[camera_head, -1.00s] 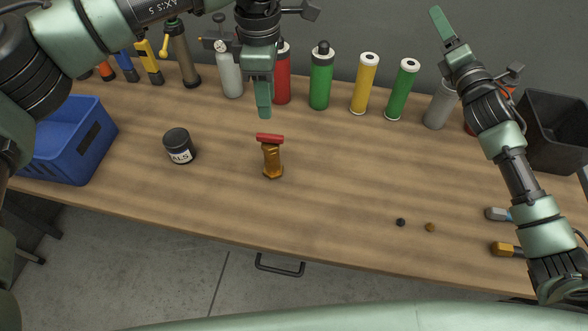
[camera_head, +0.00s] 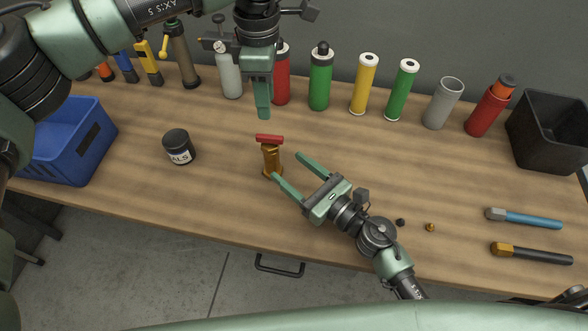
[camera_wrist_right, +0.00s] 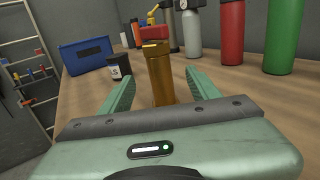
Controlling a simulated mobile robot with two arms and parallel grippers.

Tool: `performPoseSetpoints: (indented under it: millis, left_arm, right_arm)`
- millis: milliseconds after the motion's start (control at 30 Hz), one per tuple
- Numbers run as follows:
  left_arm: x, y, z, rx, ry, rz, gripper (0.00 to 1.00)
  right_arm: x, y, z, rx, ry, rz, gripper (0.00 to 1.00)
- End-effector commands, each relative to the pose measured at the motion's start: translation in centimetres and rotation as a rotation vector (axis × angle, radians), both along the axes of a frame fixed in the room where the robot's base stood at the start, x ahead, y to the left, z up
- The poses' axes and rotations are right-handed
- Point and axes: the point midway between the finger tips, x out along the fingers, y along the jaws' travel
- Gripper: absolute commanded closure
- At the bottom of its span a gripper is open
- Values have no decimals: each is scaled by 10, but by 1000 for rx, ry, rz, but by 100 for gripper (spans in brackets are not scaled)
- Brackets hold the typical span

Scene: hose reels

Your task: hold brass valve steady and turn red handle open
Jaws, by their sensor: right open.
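The brass valve (camera_head: 271,161) stands upright on the wooden bench, with the red handle (camera_head: 269,139) lying across its top. My left gripper (camera_head: 263,112) points down, above and behind the valve, apart from the handle. Its fingers overlap edge-on, so its opening is unclear.
A black jar (camera_head: 179,147) stands left of the valve, and a blue crate (camera_head: 75,145) farther left. Several cylinders line the back, including a green one (camera_head: 321,78). A black bin (camera_head: 548,130) is at the right. Two hammer-like tools (camera_head: 532,219) lie front right.

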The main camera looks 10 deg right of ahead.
Motion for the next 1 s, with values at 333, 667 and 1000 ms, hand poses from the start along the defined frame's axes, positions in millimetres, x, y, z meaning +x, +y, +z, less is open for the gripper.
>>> performPoseSetpoints:
  millis: [333,667,1000]
  left_arm:
    - [0,0,0,0,0,0,64]
    - [0,0,0,0,0,0,64]
    - [0,0,0,0,0,0,64]
  right_arm:
    - [36,31,0,-2,-3,3,38]
    - [58,49,0,-3,-1,2,38]
    - [58,50,-1,-4,0,2,60]
